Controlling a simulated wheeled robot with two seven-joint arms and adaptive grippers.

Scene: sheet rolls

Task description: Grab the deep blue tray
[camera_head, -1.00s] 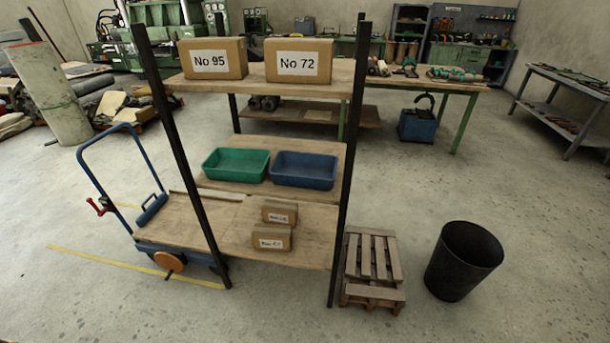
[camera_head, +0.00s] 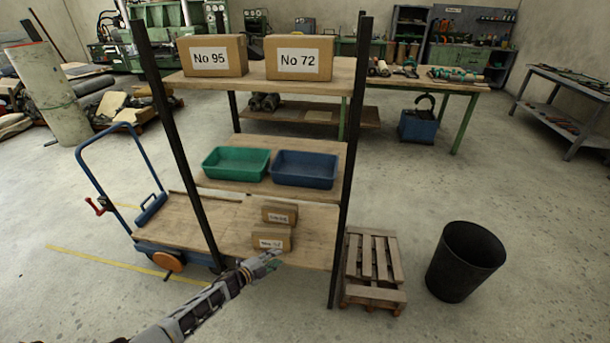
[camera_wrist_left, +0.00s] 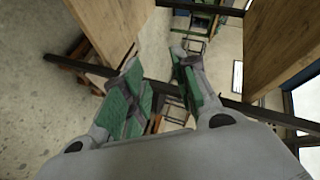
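The deep blue tray (camera_head: 304,169) sits on the right half of the middle shelf, next to the green tray (camera_head: 236,163). Both look empty. My left gripper (camera_head: 272,262) is in front of the bottom shelf, below and in front of the blue tray and apart from it. In the left wrist view its two green-padded fingers (camera_wrist_left: 160,92) are spread apart with nothing between them. The blue tray cannot be made out in that view. My right gripper is in neither view.
The rack has dark posts (camera_head: 343,165) either side of the shelves. Two boxes (camera_head: 298,59) stand on the top shelf, two small boxes (camera_head: 272,236) on the bottom one. A pallet (camera_head: 373,265) and a black bin (camera_head: 464,261) stand at right. A blue cart (camera_head: 150,212) is at left.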

